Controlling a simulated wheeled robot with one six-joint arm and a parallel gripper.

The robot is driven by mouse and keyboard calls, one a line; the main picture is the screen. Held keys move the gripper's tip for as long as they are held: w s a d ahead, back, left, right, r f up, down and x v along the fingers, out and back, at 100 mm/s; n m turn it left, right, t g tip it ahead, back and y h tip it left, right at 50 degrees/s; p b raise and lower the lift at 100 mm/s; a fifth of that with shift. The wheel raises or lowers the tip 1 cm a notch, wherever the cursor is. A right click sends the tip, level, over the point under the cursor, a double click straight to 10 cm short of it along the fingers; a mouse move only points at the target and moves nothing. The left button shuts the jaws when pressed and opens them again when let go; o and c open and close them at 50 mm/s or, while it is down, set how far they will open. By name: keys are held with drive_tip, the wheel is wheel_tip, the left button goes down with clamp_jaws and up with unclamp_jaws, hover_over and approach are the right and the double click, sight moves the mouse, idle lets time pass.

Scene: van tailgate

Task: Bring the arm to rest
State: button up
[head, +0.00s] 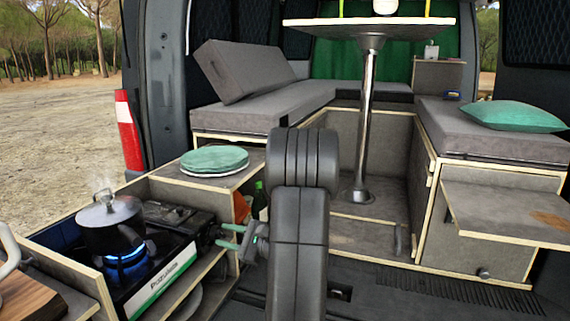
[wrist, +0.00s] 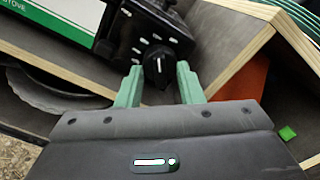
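My gripper (head: 230,236) is at the right side of the camping stove (head: 165,277), beside its control end. Its two green fingers stand apart, also in the wrist view (wrist: 158,82). The stove's black knob (wrist: 157,68) shows between and just beyond the fingertips, with small gaps at the sides; I cannot tell whether it is touched. Nothing is held. My arm reaches up in the middle of the head view, its dark links hiding part of the van floor.
A steaming lidded pot (head: 112,224) sits on the stove over a lit blue flame (head: 126,262). Green plates (head: 214,159) are stacked on the counter behind. An orange item (wrist: 243,92) and a bottle (head: 259,200) stand in the compartment nearby. A table post (head: 368,120) rises behind my arm.

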drive_tip(key=v, duration=1.3)
drive_tip(key=x, duration=1.3)
drive_tip(key=shift+f+b, duration=0.2)
drive_tip(key=shift+b, duration=0.15)
drive_tip(key=n+b, duration=0.8)
drive_tip(key=shift+n, duration=0.3)
drive_tip(key=n+b, duration=0.4)
drive_tip(key=n, duration=0.1)
drive_tip(key=shift+b, duration=0.35)
drive_tip(key=n+b, duration=0.2)
drive_tip(key=n, duration=0.1)
drive_tip(key=shift+r+n, duration=0.15)
drive_tip(key=shift+n, duration=0.15)
